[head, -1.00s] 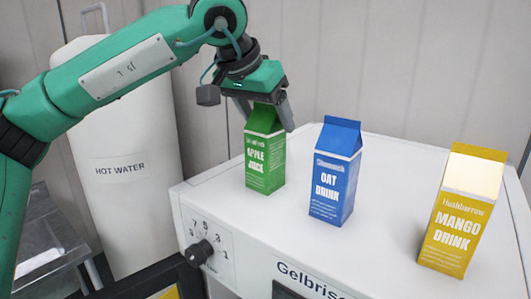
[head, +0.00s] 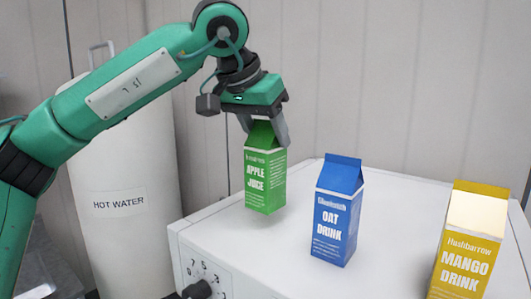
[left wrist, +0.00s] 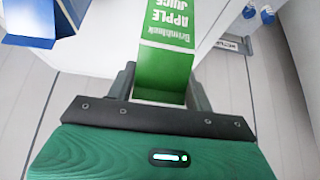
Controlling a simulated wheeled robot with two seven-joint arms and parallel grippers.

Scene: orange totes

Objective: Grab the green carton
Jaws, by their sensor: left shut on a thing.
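The green apple juice carton (head: 265,178) hangs upright from my left gripper (head: 264,131), just above the white top at its far left part. The gripper's fingers are shut on the carton's gabled top from above. The lower end of the carton is cut off in that view. My right gripper is not in view.
The blue oat drink carton (head: 337,212) stands right of the green one, and the yellow mango drink carton (head: 468,243) farther right. The white cabinet top (head: 400,220) is clear between them. A white hot water tank (head: 120,190) stands at the left.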

